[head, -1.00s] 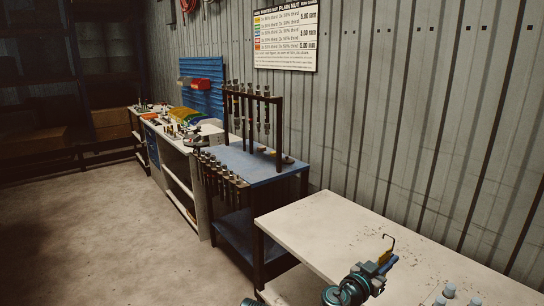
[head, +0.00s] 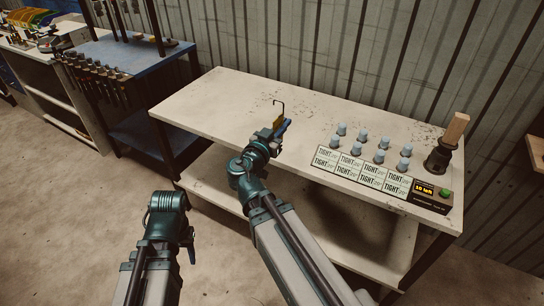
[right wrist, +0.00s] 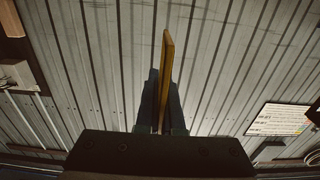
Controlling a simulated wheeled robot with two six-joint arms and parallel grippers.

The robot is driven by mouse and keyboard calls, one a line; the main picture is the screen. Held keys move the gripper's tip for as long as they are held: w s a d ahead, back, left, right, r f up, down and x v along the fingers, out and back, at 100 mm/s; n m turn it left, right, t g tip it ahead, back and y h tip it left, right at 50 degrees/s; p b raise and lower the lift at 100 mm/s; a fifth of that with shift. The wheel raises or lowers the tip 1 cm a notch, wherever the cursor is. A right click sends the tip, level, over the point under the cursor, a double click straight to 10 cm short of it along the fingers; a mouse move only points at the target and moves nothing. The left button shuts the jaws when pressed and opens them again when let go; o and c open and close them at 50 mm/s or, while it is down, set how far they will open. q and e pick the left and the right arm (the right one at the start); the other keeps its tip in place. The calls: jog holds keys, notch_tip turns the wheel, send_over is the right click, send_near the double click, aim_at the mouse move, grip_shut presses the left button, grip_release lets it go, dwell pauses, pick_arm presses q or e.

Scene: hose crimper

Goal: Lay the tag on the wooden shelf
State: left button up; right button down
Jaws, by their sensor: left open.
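A wooden shelf (head: 537,152) shows in part at the right edge of the head view, well to the right of the tag.
The white bench (head: 215,100) carries a panel (head: 362,172) with labels reading TIGHT, several pale blue knobs (head: 356,148) and a lit display (head: 424,188). A dark holder with a wooden block (head: 456,130) stands at its right end. A blue-topped tool rack (head: 110,55) stands to the left.

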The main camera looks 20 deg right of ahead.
pick_arm(q)
notch_tip(320, 180, down, 12)
jog(key=b, duration=1)
jog(key=shift+f, duration=0.2)
pick_arm(e)
notch_tip(320, 180, down, 12)
jog(key=shift+f, duration=0.2)
